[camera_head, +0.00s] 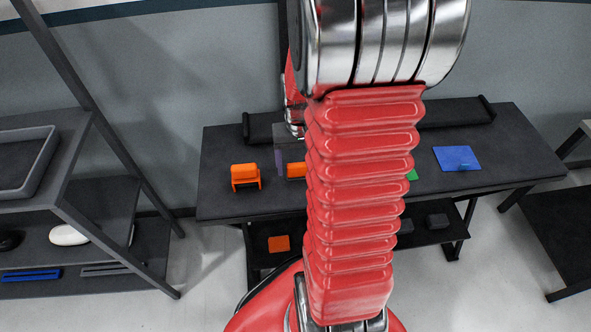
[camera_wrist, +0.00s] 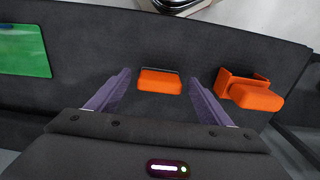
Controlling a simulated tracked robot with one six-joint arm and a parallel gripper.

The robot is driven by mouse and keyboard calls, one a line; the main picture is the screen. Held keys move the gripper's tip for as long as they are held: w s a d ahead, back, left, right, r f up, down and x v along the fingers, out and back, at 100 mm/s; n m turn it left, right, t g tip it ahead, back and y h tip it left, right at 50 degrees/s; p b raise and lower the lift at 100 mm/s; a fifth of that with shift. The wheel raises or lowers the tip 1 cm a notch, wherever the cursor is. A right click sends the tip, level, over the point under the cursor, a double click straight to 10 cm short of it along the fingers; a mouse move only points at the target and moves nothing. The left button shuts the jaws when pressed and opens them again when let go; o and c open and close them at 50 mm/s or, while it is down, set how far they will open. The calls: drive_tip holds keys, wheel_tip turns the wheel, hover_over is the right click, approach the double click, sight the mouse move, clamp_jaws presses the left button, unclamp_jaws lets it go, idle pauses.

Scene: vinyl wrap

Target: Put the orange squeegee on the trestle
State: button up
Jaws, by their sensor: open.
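The orange squeegee (camera_wrist: 160,82) is a small orange block with a dark edge along its far side. It lies on the dark bench and shows between my fingers in the wrist view. In the head view the squeegee (camera_head: 296,170) is partly hidden by my arm. My gripper (camera_wrist: 160,76) is open, with a purple finger to each side of the squeegee's outline; its height above the bench is hard to tell. An orange stand with legs (camera_head: 245,175), which looks like the trestle, stands left of the squeegee in the head view. It is at right in the wrist view (camera_wrist: 252,94).
The dark bench (camera_head: 225,205) also bears a blue sheet (camera_head: 457,158) at right and a green sheet (camera_wrist: 25,50), mostly hidden by my arm in the head view. A long dark roll (camera_head: 455,113) lies along the back. An orange item (camera_head: 279,243) sits on the lower shelf.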

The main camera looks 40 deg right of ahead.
sight(298, 166)
wheel_tip(298, 166, up, 10)
idle(0.5)
idle(0.4)
drive_tip(key=s+a+r+n+t, duration=0.2)
drive_tip(key=a+r, duration=0.4)
drive_tip(key=a, duration=0.5)
drive_tip(key=s+a+r+n+t, duration=0.3)
drive_tip(key=a+r+n, duration=0.1)
drive_tip(key=a, duration=0.7)
drive_tip(key=shift+s+a+r+n+t, duration=0.2)
drive_tip(key=shift+a+r+n+t, duration=0.15)
drive_tip(key=shift+r, duration=0.5)
drive_tip(key=shift+d, duration=0.1)
